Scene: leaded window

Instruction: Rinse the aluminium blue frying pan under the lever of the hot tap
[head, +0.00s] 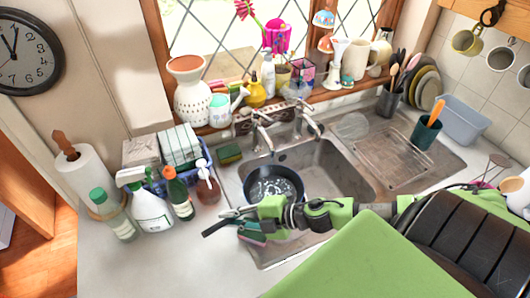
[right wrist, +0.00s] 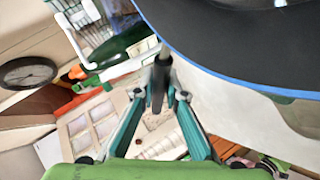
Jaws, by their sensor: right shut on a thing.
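The frying pan (head: 262,190) is dark inside with pale, shiny patches that could be water or reflections. It is over the left sink basin (head: 325,165), in front of the chrome taps (head: 264,135). In the right wrist view the pan (right wrist: 225,35) shows a dark side and a blue rim. My right gripper (head: 240,213) is shut on the pan's handle (head: 214,228), which points to the lower left. In the right wrist view its teal fingers (right wrist: 160,95) close on the dark handle. I cannot tell which tap is hot. My left gripper is not in view.
Left of the sink stand a spray bottle (head: 151,211), a soap dispenser (head: 207,185) and a blue crate (head: 181,160). A sponge (head: 229,154) lies behind the basin's left edge. Pots and bottles line the windowsill.

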